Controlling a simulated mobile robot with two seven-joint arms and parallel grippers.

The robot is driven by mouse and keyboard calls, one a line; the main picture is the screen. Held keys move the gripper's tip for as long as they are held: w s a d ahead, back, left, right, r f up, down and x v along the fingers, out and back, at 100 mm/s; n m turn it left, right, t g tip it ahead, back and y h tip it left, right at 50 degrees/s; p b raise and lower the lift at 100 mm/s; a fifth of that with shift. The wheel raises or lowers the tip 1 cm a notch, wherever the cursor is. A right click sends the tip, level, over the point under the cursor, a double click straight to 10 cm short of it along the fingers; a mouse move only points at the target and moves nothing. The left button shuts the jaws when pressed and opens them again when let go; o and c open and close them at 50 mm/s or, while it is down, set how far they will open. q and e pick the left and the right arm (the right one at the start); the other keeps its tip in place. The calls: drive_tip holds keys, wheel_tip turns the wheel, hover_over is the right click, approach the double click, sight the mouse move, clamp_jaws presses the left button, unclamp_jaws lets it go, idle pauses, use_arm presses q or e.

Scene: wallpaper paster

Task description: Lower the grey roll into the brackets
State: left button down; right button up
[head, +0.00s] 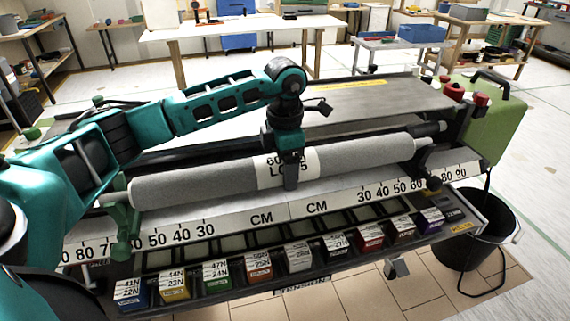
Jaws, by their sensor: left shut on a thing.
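The grey roll (212,179) with a white label around its middle lies lengthwise over the front of the pasting machine. My left gripper (290,178) comes down from above and is shut on the roll at its label. The roll's left end is close to a green bracket (122,222), and its right end is close to a dark bracket (428,162). I cannot tell whether the ends touch the brackets. My right gripper is not in view.
A scale strip (262,219) marked in CM runs below the roll. Several coloured labelled boxes (258,266) line the machine's front edge. A green housing (495,118) with red knobs stands at the right end, and a black bucket (470,252) is beside it.

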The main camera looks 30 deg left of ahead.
use_arm(q)
drive_tip(key=shift+w+f+b, duration=0.1)
drive_tip(key=shift+f+b, duration=0.25)
drive_tip(key=shift+f, duration=0.05)
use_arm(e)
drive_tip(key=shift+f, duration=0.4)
use_arm(q)
drive_tip(key=shift+c, duration=1.1)
unclamp_jaws()
drive_tip(key=shift+o, duration=1.1)
drive_tip(key=shift+s+f, duration=0.2)
drive_tip(key=shift+f, duration=0.05)
wheel_tip(320, 180, up, 4)
drive_tip(key=shift+w+f, duration=0.1)
drive_tip(key=shift+f, duration=0.15)
wheel_tip(320, 180, up, 10)
drive_tip(key=shift+f+p, duration=0.1)
drive_tip(key=shift+p, duration=0.35)
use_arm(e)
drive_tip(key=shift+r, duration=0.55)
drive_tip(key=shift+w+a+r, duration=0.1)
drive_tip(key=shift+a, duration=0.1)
